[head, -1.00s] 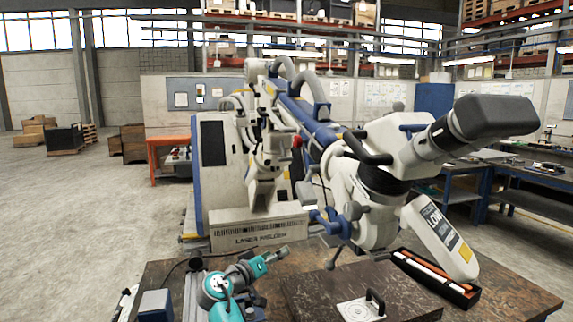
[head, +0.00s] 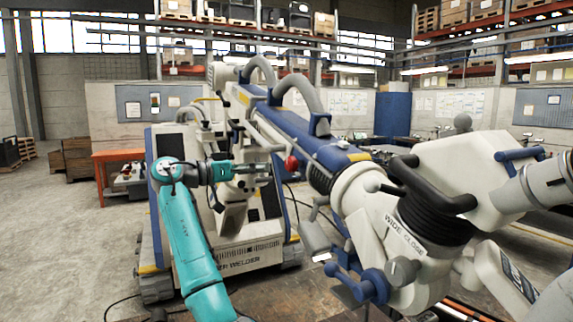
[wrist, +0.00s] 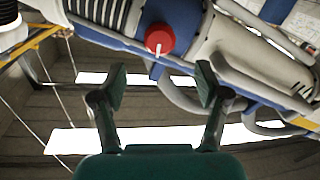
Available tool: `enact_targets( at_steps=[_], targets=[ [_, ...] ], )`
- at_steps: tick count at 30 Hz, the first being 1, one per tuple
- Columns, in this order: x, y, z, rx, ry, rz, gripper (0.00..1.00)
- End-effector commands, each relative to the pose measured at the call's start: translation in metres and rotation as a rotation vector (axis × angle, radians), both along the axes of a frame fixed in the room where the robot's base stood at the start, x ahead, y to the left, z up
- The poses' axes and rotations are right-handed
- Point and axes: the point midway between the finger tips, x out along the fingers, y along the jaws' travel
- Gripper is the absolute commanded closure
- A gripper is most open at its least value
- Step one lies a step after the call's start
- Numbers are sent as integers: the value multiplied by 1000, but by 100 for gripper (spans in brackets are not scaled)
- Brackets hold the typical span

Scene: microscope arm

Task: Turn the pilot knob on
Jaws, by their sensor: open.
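A red round knob (head: 292,164), which I take to be the pilot knob, sits on the side of the machine's blue and white arm (head: 300,135). In the wrist view the red knob (wrist: 159,40) shows a short white mark on its face, and no label can be read. My gripper (head: 264,173) is at the end of the teal arm, left of the knob in the head view. In the wrist view my gripper (wrist: 162,85) is open and empty, with the knob beyond and above the gap between its fingers, apart from them.
The white welder cabinet (head: 245,255) stands behind my arm. The microscope head with black handles (head: 430,190) fills the right side. A blue lever fitting (head: 360,285) juts out low in front. An orange table (head: 112,160) stands at the back left.

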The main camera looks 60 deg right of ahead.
Motion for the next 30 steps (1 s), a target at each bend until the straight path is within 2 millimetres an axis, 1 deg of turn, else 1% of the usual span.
enact_targets(
  at_steps=[12,16,21,30],
  targets=[
    [-36,-59,-1,0,1,-1,26],
    [-45,-73,-1,1,1,0,26],
    [-51,-84,-1,0,1,2,26],
    [-53,-86,-1,0,1,2,26]
  ],
)
